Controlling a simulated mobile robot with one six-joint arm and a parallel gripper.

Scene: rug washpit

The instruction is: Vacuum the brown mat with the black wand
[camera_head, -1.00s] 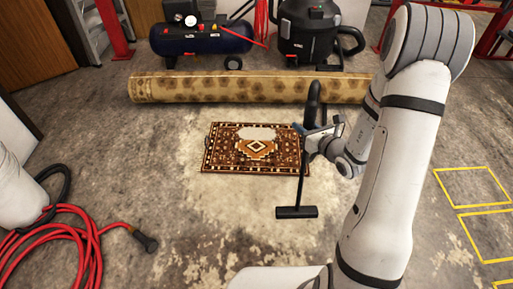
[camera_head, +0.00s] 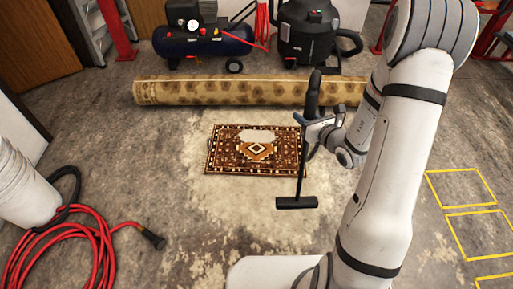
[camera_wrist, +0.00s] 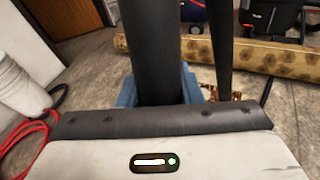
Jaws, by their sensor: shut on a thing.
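The brown patterned mat (camera_head: 228,160) lies flat on the concrete floor in the head view, with a pale patch near its far edge. My gripper (camera_head: 312,124) is shut on the black wand (camera_head: 301,168), to the right of the mat. The wand's wide flat head (camera_head: 296,202) shows in front of the mat's near right corner. I cannot tell whether the head touches the floor. In the wrist view the wand (camera_wrist: 155,50) rises large and close between my blue fingers (camera_wrist: 160,92), and most of the mat is hidden.
A rolled tan rug (camera_head: 240,90) lies behind the mat. A blue compressor (camera_head: 200,42) and a black vacuum (camera_head: 308,35) stand behind it. A red hose (camera_head: 98,245) coils at left near a white container (camera_head: 28,188).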

